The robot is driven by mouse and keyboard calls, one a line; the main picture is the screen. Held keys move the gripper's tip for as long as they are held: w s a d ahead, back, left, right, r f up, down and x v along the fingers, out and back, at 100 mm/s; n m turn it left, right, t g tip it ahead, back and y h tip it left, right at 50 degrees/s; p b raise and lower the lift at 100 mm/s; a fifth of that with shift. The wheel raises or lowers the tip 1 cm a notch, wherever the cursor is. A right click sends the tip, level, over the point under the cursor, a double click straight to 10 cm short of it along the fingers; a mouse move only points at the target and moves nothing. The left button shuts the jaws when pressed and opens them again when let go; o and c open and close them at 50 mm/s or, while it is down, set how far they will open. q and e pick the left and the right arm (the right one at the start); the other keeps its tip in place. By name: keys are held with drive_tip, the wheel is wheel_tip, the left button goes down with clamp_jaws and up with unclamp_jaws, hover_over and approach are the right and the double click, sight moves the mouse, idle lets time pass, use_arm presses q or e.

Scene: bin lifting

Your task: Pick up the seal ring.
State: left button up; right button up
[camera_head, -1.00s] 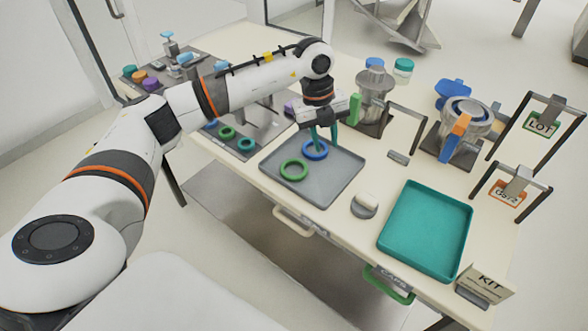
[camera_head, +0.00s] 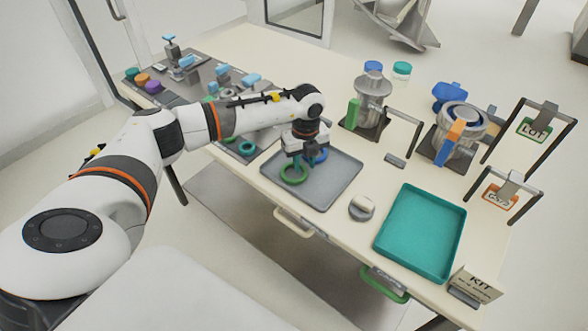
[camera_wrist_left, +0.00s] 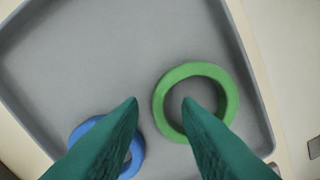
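A green seal ring (camera_head: 294,180) and a blue seal ring (camera_head: 322,157) lie flat on the grey tray (camera_head: 335,190). My left gripper (camera_head: 299,160) points down low over the tray, above the green ring and partly covering the blue one. The blue ring (camera_wrist_left: 77,131) is lower left, partly behind the left finger. I cannot tell whether the fingers touch the rings. My right gripper is out of view.
A teal tray (camera_head: 408,270) and a round pale-topped object (camera_head: 362,208) are to the right. A metal vessel (camera_head: 373,90) and a frame stand behind.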

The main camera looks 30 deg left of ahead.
use_arm(q)
drive_tip(key=shift+f, duration=0.65)
clamp_jaws()
drive_tip(key=shift+r, duration=0.15)
